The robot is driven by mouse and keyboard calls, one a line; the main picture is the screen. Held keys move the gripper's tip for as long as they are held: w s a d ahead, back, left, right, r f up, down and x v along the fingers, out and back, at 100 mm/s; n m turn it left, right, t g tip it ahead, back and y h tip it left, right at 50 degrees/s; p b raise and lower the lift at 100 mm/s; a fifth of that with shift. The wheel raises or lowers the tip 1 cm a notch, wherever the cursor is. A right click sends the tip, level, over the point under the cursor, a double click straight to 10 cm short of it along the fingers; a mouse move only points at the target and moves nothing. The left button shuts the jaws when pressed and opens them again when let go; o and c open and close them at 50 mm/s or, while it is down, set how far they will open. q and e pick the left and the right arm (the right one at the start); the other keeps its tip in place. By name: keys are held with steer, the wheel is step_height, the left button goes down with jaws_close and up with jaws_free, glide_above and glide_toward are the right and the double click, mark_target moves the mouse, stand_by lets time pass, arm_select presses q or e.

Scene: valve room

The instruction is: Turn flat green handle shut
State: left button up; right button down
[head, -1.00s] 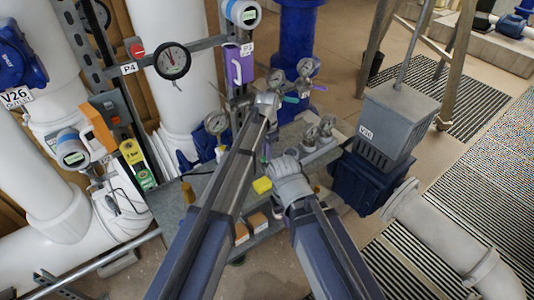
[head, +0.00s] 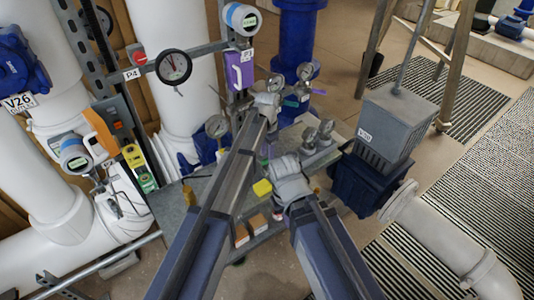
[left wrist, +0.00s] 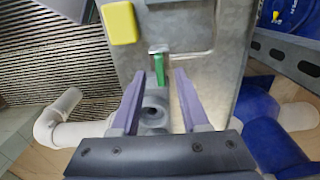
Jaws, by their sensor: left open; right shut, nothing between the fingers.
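The flat green handle (left wrist: 159,68) shows in the left wrist view, upright in the picture, against a grey metal plate (left wrist: 200,62) and just beyond a round grey fitting (left wrist: 154,112). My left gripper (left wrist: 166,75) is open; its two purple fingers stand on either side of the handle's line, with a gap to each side. Whether the fingertips reach the handle's depth is unclear. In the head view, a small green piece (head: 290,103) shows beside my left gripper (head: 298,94). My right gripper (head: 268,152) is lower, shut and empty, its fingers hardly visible.
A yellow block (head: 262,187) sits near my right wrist. A grey box marked V20 (head: 395,120) stands to the right. White pipes (head: 165,60) fill the left.

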arm_select(q)
step_height(320, 180, up, 6)
steer(key=p, duration=0.5)
steer(key=s+a+n, duration=0.6)
steer(key=s+a, duration=0.2)
steer(key=s, duration=0.3)
steer(key=s+a+n, duration=0.5)
steer(key=s+a, duration=0.4)
steer(key=s, duration=0.2)
steer(key=s+d+f+m+b, duration=0.2)
steer(key=d, duration=0.3)
steer(key=s+d+f+m+y+b, duration=0.1)
steer(key=s+d, duration=0.2)
steer(key=d, duration=0.3)
steer(key=shift+s+d+f+m+b, duration=0.2)
steer(key=shift+f+m+b, duration=0.2)
